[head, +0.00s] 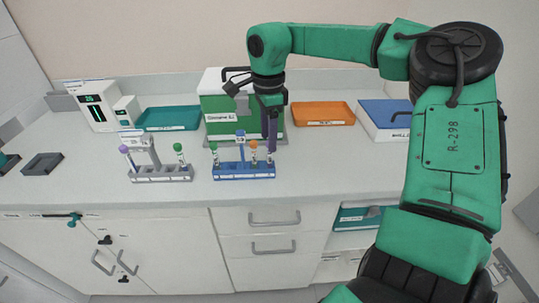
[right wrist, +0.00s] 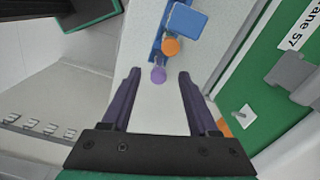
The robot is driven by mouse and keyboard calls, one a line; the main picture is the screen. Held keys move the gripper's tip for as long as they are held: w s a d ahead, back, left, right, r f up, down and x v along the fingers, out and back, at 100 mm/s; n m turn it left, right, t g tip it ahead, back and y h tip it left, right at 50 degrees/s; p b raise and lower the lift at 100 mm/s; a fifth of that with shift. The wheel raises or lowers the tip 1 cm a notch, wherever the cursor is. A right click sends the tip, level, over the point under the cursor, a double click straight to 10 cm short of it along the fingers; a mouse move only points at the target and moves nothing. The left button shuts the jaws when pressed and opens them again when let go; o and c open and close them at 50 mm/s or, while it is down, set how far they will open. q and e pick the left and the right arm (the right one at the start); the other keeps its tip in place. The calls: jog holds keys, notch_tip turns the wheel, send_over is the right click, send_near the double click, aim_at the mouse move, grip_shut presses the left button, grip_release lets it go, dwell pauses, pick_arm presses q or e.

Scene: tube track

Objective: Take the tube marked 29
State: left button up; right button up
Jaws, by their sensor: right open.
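A blue rack (head: 244,171) on the counter holds a green-capped tube (head: 214,153) and an orange-capped tube (head: 253,151). A purple-capped tube (right wrist: 158,75) stands at the rack's end in the right wrist view, beside the orange cap (right wrist: 171,46). A grey rack (head: 160,174) to the left holds a purple-capped tube (head: 126,155) and a green-capped tube (head: 179,152). I cannot read the number 29 on any tube. My right gripper (head: 271,145) is open and points down over the blue rack's right end, its fingers either side of the purple cap. My left gripper is not in view.
A green and white machine (head: 222,100) stands close behind the blue rack. A teal tray (head: 168,119), an orange tray (head: 323,114) and a blue-lidded box (head: 385,115) line the back. The counter front is clear.

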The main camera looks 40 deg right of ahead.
jog(key=f+p, duration=0.1)
jog(key=f, duration=0.4)
jog(key=shift+s+p, duration=0.2)
jog(key=shift+p, duration=0.15)
jog(key=shift+f, duration=0.2)
jog(key=shift+w+d, duration=0.1)
grip_shut()
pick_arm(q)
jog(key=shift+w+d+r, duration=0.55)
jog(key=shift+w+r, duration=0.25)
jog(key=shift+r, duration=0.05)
pick_arm(e)
jog(key=shift+r, duration=0.5)
pick_arm(q)
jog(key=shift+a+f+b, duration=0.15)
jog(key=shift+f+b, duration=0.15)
jog(key=shift+b, duration=0.1)
pick_arm(e)
notch_tip(320, 180, up, 19)
